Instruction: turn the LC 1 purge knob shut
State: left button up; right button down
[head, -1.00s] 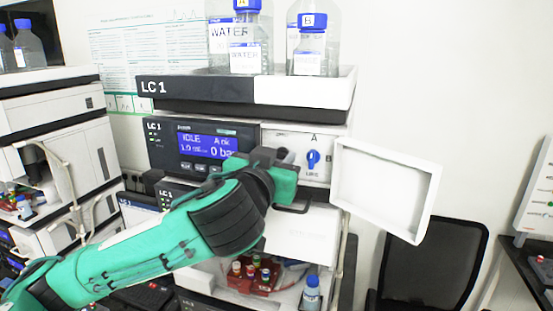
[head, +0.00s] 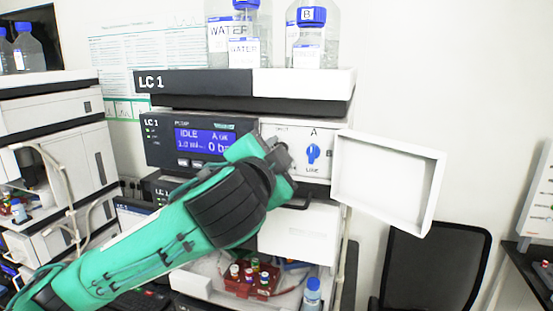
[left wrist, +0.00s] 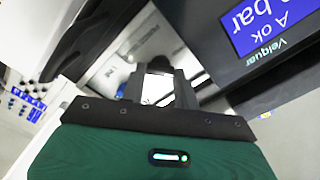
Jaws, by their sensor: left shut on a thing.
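The LC 1 pump module (head: 160,150) has a blue display (head: 205,142) reading IDLE, A ok and 0 bar. Its white valve panel (head: 325,135) carries a blue knob (head: 313,153) marked A above and LINE below. My left gripper (head: 282,156) is at this panel, just left of the blue knob. Its dark fingers also show in the left wrist view (left wrist: 158,88), shut on the purge knob, which the gripper mostly hides. The blue knob (left wrist: 121,90) is apart from the fingers. My right gripper is in neither view.
An open white door (head: 387,180) sticks out right of the panel. Bottles (head: 308,45) stand on the tray above. A black handle (head: 297,205) and a red vial rack (head: 250,280) are below. A chair (head: 435,265) stands at right.

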pick_arm(q)
jog(key=m, duration=0.3)
jog(key=shift+f+m+b, duration=0.1)
jog(key=shift+m+b, duration=0.2)
jog(key=shift+b, duration=0.05)
jog(key=shift+m, duration=1.9)
jog(key=shift+b, duration=0.3)
jog(key=o, duration=1)
jog(key=shift+d, duration=0.1)
jog(key=shift+s, duration=0.1)
